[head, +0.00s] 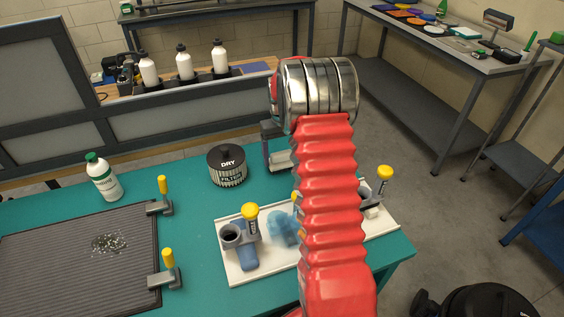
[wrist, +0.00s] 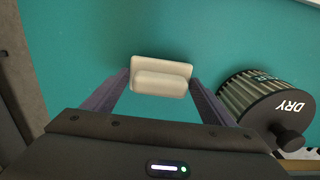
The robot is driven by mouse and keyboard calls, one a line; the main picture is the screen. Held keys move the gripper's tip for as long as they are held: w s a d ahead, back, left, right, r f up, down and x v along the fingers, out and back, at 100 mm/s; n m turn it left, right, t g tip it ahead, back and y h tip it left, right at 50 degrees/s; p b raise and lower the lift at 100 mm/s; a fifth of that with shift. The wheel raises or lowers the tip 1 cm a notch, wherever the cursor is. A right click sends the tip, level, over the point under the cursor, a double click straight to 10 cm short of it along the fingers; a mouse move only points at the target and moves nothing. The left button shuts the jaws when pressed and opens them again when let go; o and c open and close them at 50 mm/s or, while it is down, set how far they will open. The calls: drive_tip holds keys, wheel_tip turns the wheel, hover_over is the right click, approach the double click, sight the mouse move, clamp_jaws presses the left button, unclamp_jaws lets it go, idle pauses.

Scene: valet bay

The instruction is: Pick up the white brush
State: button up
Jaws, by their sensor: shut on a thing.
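The white brush (wrist: 161,76) shows in the wrist view as a pale block with a raised ridge, between the two fingers of my gripper (wrist: 159,85). The fingers touch its two ends, so my gripper is shut on it. The teal table top lies beyond it; how far it is above the table I cannot tell. In the head view my gripper (head: 272,146) is beyond my red arm, right of the dry filter, and mostly hidden by the arm. A pale part of the brush (head: 281,160) shows low at the fingers.
The black-lidded dry filter (head: 228,168) stands close by on the teal table (head: 190,215). A white board (head: 237,270) with yellow-knobbed clamps lies nearer, partly behind my arm. A ribbed dark mat (head: 60,260) and a green-capped bottle (head: 103,178) are at left. A grey-framed panel (head: 100,105) rises behind.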

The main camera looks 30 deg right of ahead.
sight(282, 153)
wheel_tip(282, 153, up, 10)
drive_tip(key=shift+r, duration=0.1)
idle(0.6)
idle(0.4)
